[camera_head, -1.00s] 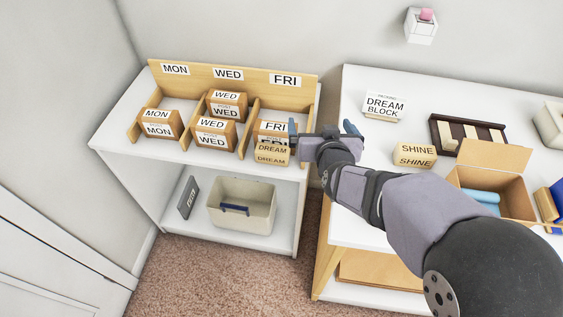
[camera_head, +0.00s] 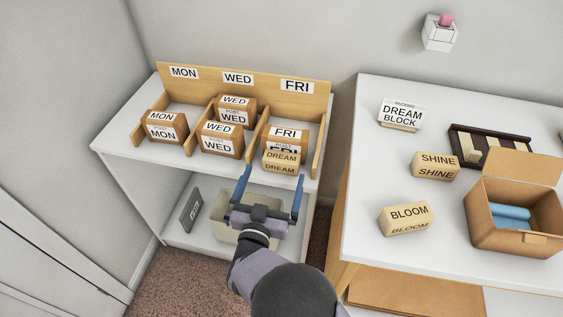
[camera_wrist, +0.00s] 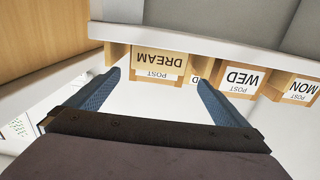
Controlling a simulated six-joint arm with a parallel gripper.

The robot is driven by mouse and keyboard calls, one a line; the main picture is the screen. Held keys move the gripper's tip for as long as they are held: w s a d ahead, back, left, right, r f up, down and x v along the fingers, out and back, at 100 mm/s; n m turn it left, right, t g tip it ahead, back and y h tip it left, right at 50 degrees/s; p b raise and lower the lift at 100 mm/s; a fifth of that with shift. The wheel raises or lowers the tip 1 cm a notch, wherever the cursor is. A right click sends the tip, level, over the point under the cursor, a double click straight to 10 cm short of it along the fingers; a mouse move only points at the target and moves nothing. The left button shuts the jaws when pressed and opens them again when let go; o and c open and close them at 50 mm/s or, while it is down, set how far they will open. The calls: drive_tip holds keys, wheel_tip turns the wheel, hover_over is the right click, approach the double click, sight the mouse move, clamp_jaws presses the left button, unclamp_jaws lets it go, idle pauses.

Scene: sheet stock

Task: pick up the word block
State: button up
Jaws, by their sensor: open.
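The tan DREAM word block (camera_head: 281,162) sits at the front edge of the shelf's FRI bay, in front of the FRI box (camera_head: 285,134), and hides part of its label. My gripper (camera_head: 271,182) is open and empty, with blue fingers just in front of and below the block. It also shows in the wrist view (camera_wrist: 158,80). I cannot tell the exact gap to the block.
WED boxes (camera_head: 220,146) and a MON box (camera_head: 166,128) stand in bays left of the block, between wooden dividers. A bin (camera_head: 228,234) is below. SHINE (camera_head: 435,166) and BLOOM (camera_head: 406,218) blocks, an open carton (camera_head: 490,240) and a DREAM BLOCK sign (camera_head: 402,114) are on the right table.

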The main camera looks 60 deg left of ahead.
sight(280, 163)
drive_tip(key=shift+w+p+x, duration=0.2)
drive_tip(key=shift+p+x, duration=0.35)
drive_tip(key=shift+x, duration=1.8)
drive_tip(key=shift+w+a, duration=0.4)
drive_tip(key=shift+w, duration=0.1)
drive_tip(key=c, duration=1.3)
drive_tip(key=shift+r, duration=0.15)
wheel_tip(280, 163, up, 18)
